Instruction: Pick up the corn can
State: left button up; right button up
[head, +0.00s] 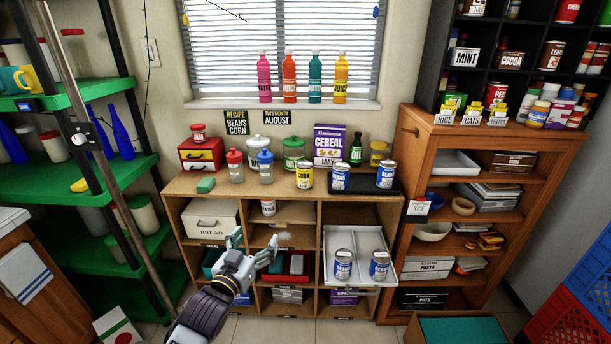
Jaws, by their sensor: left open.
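The corn can (305,177) is yellow with a dark lid, and stands upright on top of the low wooden shelf unit (270,207), near its front edge. My left gripper (255,238) is open and empty in front of the unit's upper cubbies, lower in the picture than the corn can and to its left. It is apart from the can. My right gripper is not in view.
Two blue-labelled cans (340,178) stand on a black tray right of the corn can. Shakers (235,165) stand to its left. A white tray (360,241) with two more cans juts from the unit. A small can (268,208) sits in an upper cubby.

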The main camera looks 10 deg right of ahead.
aim_at(304, 167)
jog(key=i+l, duration=0.25)
jog(key=i, duration=0.2)
jog(key=i+l, duration=0.3)
jog(key=i, duration=0.1)
